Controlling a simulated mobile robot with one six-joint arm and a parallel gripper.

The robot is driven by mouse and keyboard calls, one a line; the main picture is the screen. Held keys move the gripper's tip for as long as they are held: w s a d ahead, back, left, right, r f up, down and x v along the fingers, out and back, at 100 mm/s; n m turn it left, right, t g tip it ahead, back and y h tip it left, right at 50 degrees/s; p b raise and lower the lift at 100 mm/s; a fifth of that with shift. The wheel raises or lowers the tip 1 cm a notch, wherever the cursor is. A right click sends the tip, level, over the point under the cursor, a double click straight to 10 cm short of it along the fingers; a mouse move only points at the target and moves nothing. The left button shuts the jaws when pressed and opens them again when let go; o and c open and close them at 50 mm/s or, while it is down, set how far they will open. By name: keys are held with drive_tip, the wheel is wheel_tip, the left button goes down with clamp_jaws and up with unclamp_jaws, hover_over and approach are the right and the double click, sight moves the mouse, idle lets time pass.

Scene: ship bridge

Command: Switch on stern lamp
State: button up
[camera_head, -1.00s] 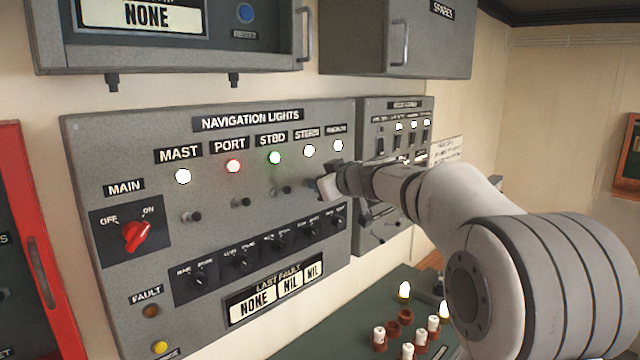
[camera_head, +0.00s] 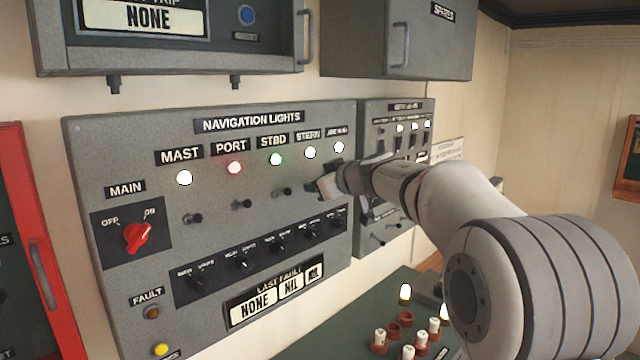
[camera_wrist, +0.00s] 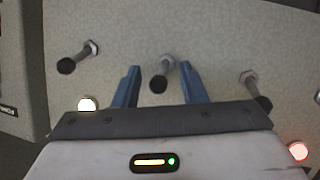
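The grey navigation lights panel (camera_head: 120,235) has a row of lamps with toggle levers below. The stern lamp (camera_head: 310,153) is under the STERN label and looks white. My gripper (camera_head: 322,187) is at the panel below the stern and rightmost lamps, hiding the levers there. In the wrist view my gripper (camera_wrist: 159,70) is open, its two blue fingers on either side of a dark-tipped lever (camera_wrist: 160,80), which appears to be the stern one. Gaps show on both sides of it. Similar levers stand left (camera_wrist: 75,60) and right (camera_wrist: 257,92).
The red main knob (camera_head: 138,237) points to ON. Cabinets (camera_head: 395,45) hang above. A green surface (camera_head: 340,315) with small lamps lies below. A second panel stands right.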

drive_tip(key=shift+s, duration=0.1)
drive_tip(key=v, duration=0.7)
drive_tip(key=shift+s+d+b, duration=0.25)
drive_tip(key=shift+b, duration=0.1)
drive_tip(key=shift+r, duration=0.1)
